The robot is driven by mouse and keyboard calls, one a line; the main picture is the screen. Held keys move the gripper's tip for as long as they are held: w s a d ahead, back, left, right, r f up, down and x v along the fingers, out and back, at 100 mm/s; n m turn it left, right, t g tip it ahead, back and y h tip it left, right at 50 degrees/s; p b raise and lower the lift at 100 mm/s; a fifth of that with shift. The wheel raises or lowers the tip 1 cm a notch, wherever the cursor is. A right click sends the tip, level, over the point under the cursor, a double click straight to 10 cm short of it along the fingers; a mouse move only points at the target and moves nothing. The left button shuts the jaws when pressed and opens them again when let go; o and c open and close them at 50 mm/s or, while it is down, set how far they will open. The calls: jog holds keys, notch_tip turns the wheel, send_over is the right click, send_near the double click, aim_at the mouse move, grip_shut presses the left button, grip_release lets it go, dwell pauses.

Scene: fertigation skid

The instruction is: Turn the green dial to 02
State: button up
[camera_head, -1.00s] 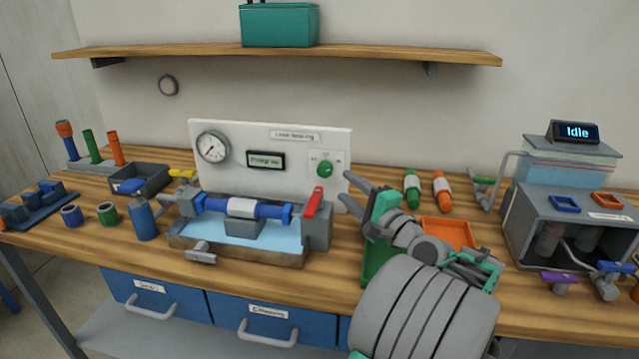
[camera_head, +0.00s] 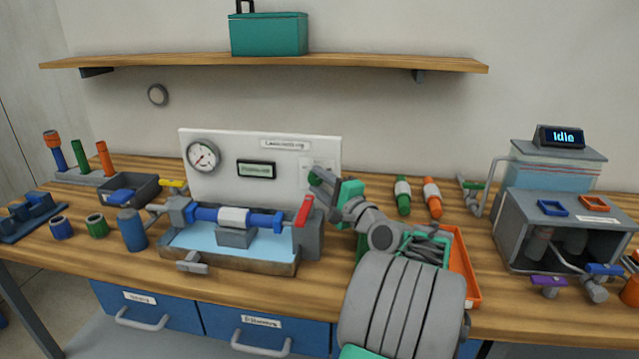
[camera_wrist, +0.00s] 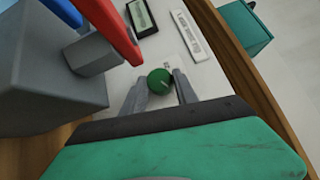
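The green dial (camera_wrist: 160,82) is a round knob with a pale pointer line on the white panel (camera_head: 225,140). In the wrist view it lies between the tips of my two grey fingers (camera_wrist: 160,90), which are apart; I cannot tell whether they touch it.
A red lever (camera_head: 303,211) on a grey block (camera_head: 308,238) stands just left of my gripper. A pressure gauge (camera_head: 203,156) and a small display (camera_head: 256,169) are on the panel. Green (camera_head: 402,195) and orange (camera_head: 432,197) cylinders lie to the right. A shelf (camera_head: 270,62) hangs above.

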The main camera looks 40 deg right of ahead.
grip_shut()
